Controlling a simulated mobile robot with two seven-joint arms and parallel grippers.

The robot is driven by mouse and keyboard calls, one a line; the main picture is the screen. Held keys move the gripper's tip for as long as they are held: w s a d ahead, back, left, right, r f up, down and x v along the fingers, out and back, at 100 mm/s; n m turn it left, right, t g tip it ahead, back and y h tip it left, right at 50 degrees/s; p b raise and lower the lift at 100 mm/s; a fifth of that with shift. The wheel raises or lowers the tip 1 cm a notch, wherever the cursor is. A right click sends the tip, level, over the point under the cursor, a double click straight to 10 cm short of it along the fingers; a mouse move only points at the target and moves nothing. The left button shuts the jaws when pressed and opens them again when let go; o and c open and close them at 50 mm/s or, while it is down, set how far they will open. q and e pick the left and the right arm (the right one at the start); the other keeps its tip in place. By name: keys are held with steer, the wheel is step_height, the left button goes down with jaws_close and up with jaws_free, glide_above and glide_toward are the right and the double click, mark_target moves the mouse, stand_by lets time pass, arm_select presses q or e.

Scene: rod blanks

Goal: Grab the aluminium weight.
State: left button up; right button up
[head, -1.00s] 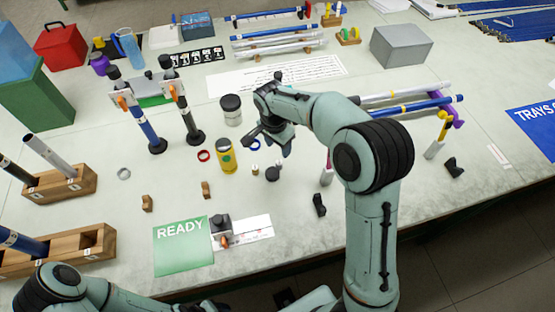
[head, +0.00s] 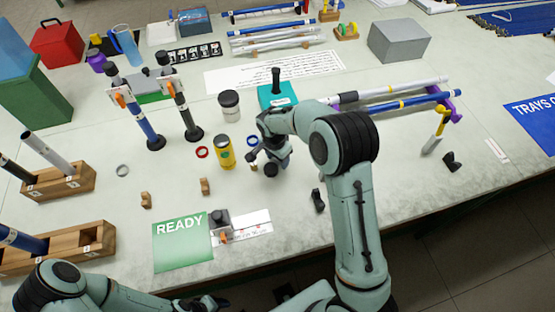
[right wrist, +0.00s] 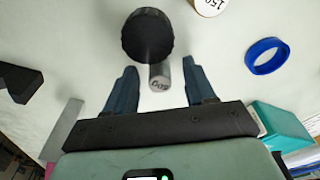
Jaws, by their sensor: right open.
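The aluminium weight (right wrist: 158,77) is a small grey metal cylinder with a dark marking on its end. In the right wrist view it lies in the gap between the fingers of my right gripper (right wrist: 157,88), touching neither as far as I can see. A black round knob-like piece (right wrist: 147,38) is right beside it, beyond the fingertips. In the head view my right gripper (head: 268,162) is low over the table, open, and it hides the weight; the black piece (head: 271,170) shows below it. My left gripper (head: 208,303) is a dark shape at the bottom edge, jaws unclear.
A yellow can (head: 225,152) and red ring (head: 202,152) stand to the left. A teal box (head: 277,96) with a black handle is behind my gripper.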

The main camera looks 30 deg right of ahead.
jaws_close()
steer(key=shift+r, duration=0.15)
